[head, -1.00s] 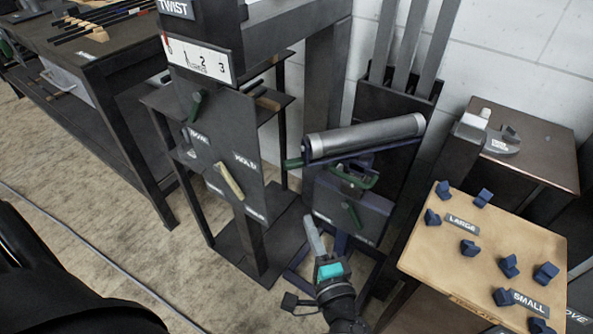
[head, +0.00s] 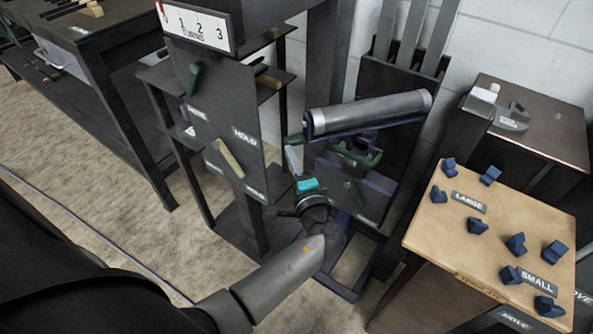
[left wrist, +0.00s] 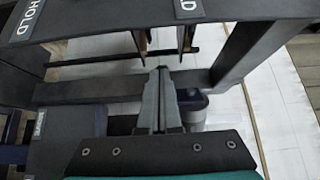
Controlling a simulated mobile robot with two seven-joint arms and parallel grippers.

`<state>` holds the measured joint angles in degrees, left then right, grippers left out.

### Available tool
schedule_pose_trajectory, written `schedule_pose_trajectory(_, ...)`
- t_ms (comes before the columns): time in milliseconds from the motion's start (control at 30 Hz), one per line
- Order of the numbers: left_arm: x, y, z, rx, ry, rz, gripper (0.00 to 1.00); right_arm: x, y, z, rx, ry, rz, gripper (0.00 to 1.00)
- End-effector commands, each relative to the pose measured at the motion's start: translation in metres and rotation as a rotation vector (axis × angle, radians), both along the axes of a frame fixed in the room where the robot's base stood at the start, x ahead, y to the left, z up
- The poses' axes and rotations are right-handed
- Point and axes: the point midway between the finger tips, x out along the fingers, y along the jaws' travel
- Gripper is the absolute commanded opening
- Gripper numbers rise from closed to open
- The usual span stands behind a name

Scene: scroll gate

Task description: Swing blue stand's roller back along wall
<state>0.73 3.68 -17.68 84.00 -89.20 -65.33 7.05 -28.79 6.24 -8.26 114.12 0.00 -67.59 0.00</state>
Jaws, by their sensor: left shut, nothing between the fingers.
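The grey metal roller (head: 370,112) lies in a dark blue cradle on top of the blue stand (head: 342,287), tilted up to the right, with its right end toward the wall. A green handle (head: 294,138) sticks out near its left end; more green handles are on the stand below. My left gripper (head: 292,156) is shut and empty, just below and beside the roller's left end. Whether it touches the stand cannot be told. In the left wrist view its closed fingers (left wrist: 160,72) point ahead. My right gripper is not in view.
The dark panel with HOLD labels (head: 222,140) and a turns scale (head: 197,27) stands close left of my gripper.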

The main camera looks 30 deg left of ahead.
Motion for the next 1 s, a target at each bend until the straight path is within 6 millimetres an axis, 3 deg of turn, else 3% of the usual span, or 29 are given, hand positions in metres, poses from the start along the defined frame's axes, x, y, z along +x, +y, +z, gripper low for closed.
schedule_pose_trajectory(567, 0.005, 0.007, 0.000, 0.001, 0.000, -0.019, 0.00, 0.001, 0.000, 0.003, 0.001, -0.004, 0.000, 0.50)
schedule_pose_trajectory(867, 0.024, 0.036, 0.000, 0.006, 0.000, -0.169, 0.00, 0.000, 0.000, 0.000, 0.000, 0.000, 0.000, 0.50)
schedule_pose_trajectory(1000, 0.039, 0.052, -0.001, 0.006, 0.000, -0.268, 0.00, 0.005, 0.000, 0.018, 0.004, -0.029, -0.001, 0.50)
